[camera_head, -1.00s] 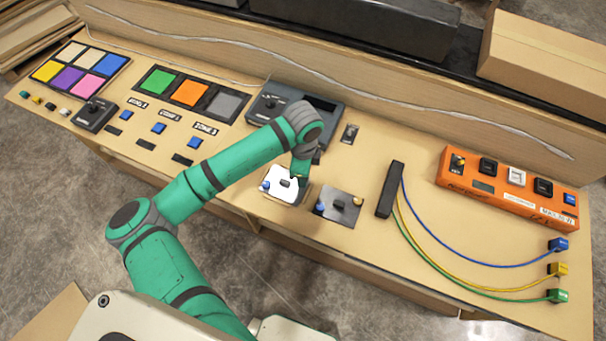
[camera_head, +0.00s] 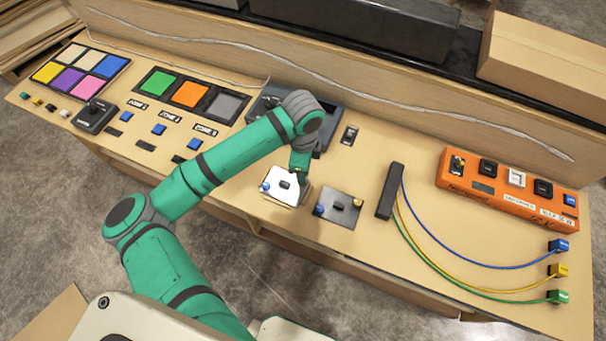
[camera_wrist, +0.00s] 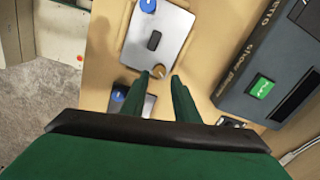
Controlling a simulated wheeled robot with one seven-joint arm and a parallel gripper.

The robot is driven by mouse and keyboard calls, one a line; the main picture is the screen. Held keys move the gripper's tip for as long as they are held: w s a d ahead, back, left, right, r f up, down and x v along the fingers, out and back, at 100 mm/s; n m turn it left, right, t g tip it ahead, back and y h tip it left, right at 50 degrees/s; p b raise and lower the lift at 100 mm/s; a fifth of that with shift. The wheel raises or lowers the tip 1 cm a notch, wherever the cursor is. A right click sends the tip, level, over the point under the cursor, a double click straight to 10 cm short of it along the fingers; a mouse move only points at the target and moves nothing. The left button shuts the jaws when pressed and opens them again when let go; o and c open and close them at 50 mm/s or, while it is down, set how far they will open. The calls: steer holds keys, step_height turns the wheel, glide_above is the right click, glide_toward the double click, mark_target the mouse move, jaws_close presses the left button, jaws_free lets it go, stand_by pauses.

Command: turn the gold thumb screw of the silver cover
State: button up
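The silver cover (camera_head: 280,193) lies on the bench. It is a bright plate with a dark handle in its middle and a blue knob (camera_head: 265,187) at its left end. In the wrist view the silver cover (camera_wrist: 172,32) shows its gold thumb screw (camera_wrist: 158,71) near the edge closest to me. My gripper (camera_wrist: 157,79) is open, with one green fingertip on each side of the screw. I cannot tell whether the fingers touch it. In the head view my gripper (camera_head: 301,180) is at the cover's right end and hides the gold screw.
A dark grey cover (camera_head: 345,215) with blue and gold knobs lies close on the right. A dark grey box (camera_head: 325,110) stands behind my gripper. A black strip with cables (camera_head: 390,190) and an orange console (camera_head: 510,200) are farther right.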

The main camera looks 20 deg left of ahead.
step_height(320, 180, up, 7)
steer(key=shift+r, duration=0.15)
stand_by(0.4)
